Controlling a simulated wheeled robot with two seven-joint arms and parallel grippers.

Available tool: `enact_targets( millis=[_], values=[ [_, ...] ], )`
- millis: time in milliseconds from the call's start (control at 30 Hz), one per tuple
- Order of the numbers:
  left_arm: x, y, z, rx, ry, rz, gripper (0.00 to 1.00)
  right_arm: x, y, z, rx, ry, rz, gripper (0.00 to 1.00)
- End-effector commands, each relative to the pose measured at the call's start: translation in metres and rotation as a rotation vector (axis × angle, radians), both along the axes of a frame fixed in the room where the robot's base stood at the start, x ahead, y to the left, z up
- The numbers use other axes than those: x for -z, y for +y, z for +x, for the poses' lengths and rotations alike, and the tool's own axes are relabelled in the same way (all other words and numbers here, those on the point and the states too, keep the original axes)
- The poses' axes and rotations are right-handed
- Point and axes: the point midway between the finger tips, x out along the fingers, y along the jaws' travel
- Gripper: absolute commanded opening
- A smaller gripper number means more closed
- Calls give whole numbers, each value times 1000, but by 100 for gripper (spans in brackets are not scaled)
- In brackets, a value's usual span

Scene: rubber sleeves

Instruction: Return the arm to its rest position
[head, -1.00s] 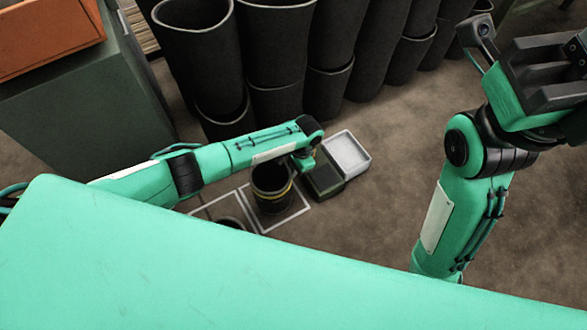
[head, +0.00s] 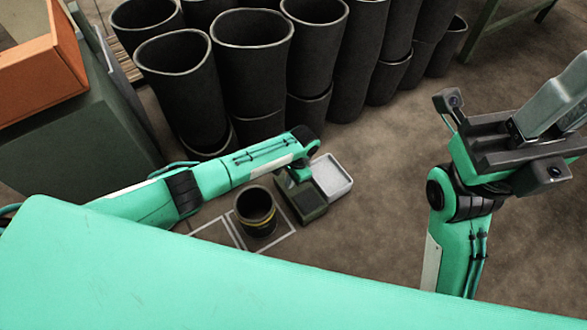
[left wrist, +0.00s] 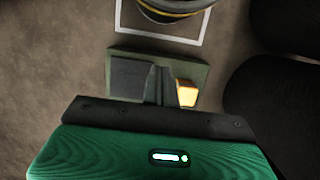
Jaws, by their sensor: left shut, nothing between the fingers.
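My left arm reaches in from the left in the head view. Its gripper (head: 298,174) points down over a dark green box (head: 302,208), and the fingertips are hard to make out there. In the left wrist view the two fingers (left wrist: 160,84) are shut and empty, above the dark green box (left wrist: 128,54). A short black rubber sleeve with a yellow band (head: 256,212) stands upright just left of the gripper, apart from it. Its banded edge also shows at the top of the left wrist view (left wrist: 178,12). My right gripper (head: 562,98) is raised at the right, its fingers partly cut off.
A light grey tray (head: 332,177) adjoins the green box. White outlines (head: 280,242) mark the floor around the banded sleeve. Tall black sleeves (head: 250,65) stand behind my left arm. An orange box (head: 40,70) sits on a green cabinet (head: 70,135). The floor right of centre is clear.

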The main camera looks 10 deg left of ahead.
Motion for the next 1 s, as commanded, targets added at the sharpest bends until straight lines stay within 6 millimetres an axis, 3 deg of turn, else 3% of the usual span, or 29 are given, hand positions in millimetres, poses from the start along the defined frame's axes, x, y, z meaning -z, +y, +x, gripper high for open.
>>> enact_targets(
  millis=[33,233,733,867,1000],
  values=[
    [-13,-2,2,1,-1,-1,0,-3,-3,1,8,13,1,18],
    [-34,-6,6,1,0,0,0,2,-10,3,32,38,5,18],
    [-41,-14,7,5,-18,-21,0,6,-13,3,42,47,6,18],
    [-45,-45,10,22,-114,-129,0,5,-13,4,44,56,5,18],
    [-67,-102,17,37,-310,-345,0,6,-14,5,48,71,4,18]
  ],
)
